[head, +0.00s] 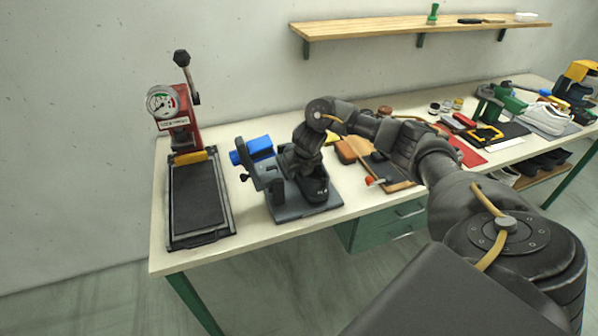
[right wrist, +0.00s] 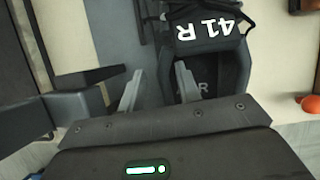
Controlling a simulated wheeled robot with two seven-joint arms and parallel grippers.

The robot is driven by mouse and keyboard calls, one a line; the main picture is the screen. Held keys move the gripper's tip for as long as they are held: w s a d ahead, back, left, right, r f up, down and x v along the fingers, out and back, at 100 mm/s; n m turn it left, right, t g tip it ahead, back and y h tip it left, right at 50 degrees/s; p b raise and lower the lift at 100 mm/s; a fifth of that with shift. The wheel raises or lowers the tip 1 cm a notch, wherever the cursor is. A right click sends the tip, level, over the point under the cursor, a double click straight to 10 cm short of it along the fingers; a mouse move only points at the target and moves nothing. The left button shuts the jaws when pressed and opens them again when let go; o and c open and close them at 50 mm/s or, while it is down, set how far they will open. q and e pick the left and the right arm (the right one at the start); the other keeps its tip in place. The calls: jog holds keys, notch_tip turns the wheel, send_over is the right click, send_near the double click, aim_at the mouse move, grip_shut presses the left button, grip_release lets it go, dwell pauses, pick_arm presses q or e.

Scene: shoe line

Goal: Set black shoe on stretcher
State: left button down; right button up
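The stretcher (head: 266,180) stands on the left part of the table, a grey device with a blue block and a flat dark base. The black shoe (head: 317,188) sits upright at the right side of that base. In the right wrist view the shoe (right wrist: 212,50) shows its opening and a white "41 R" mark. My right gripper (head: 300,168) is low at the shoe, its fingertips partly hidden in the head view. In the right wrist view its fingers (right wrist: 157,85) stand apart, one at the shoe's opening, one outside the near wall; contact is unclear. My left gripper is out of view.
A press with a red gauge column (head: 180,120) and a black plate stands left of the stretcher. A brown board (head: 388,178) with tools lies to the right. White shoes (head: 545,117) and more tools are farther right. A wooden shelf (head: 420,30) hangs above.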

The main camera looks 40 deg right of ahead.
jog(key=shift+s+r, duration=0.1)
jog(key=shift+r, duration=0.15)
jog(key=p+v, duration=0.2)
jog(key=v, duration=0.7)
jog(key=shift+r, duration=0.1)
jog(key=shift+s+a+r, duration=0.15)
jog(key=shift+s+r, duration=0.15)
jog(key=shift+r, duration=0.1)
